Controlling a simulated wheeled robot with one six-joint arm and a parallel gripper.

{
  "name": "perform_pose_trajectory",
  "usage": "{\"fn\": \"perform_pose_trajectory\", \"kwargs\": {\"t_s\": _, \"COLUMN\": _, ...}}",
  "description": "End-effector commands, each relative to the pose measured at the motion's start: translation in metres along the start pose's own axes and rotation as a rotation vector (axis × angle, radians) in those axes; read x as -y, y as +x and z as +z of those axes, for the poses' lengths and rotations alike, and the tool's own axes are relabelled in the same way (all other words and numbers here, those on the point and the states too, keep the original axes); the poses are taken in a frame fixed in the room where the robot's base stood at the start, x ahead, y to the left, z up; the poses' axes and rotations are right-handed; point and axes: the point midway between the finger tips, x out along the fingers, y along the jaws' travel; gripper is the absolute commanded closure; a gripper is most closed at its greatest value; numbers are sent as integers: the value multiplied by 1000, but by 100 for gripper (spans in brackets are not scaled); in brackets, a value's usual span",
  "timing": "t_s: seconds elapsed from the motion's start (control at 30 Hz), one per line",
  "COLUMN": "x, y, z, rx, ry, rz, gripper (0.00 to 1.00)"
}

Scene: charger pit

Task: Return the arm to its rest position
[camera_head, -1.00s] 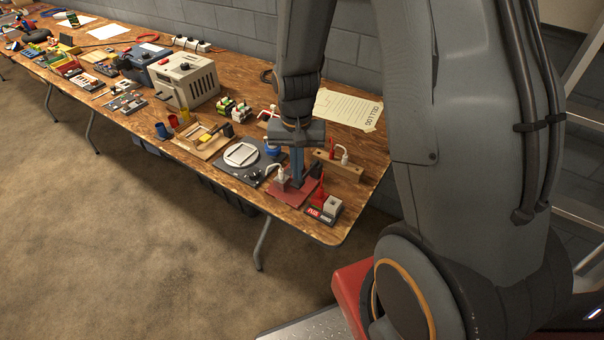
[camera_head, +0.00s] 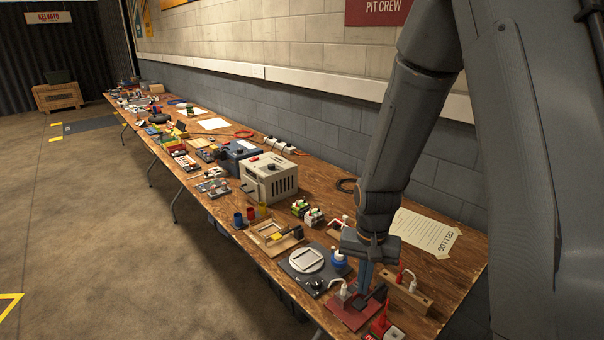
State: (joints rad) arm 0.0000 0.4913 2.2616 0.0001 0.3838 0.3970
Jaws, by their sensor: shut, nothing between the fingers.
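My arm comes down from the upper right of the head view, with its forearm nearly upright over the near end of the long wooden bench (camera_head: 437,300). My gripper (camera_head: 363,288) points down above the dark red mat (camera_head: 343,318) at the bench's front edge. Its fingers look shut, and no held object shows. I cannot tell whether the fingertips touch the mat or a dark piece beside them. A wooden block (camera_head: 408,292) with red and white plugs stands just right of the gripper.
A beige power unit (camera_head: 270,178) stands further back. A brick wall (camera_head: 330,125) runs behind the bench. The floor (camera_head: 120,230) at left is open.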

Motion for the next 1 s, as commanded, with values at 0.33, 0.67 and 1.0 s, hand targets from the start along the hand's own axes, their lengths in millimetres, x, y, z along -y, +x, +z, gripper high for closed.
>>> {"fn": "perform_pose_trajectory", "kwargs": {"t_s": 0.33, "x": -20, "y": -72, "z": 49, "rx": -79, "ry": -248, "rz": -23, "gripper": 100}}
{"fn": "perform_pose_trajectory", "kwargs": {"t_s": 0.67, "x": -33, "y": -96, "z": 82, "rx": -118, "ry": -391, "rz": -26, "gripper": 100}}
{"fn": "perform_pose_trajectory", "kwargs": {"t_s": 1.0, "x": -34, "y": -97, "z": 83, "rx": -118, "ry": -397, "rz": -26, "gripper": 100}}
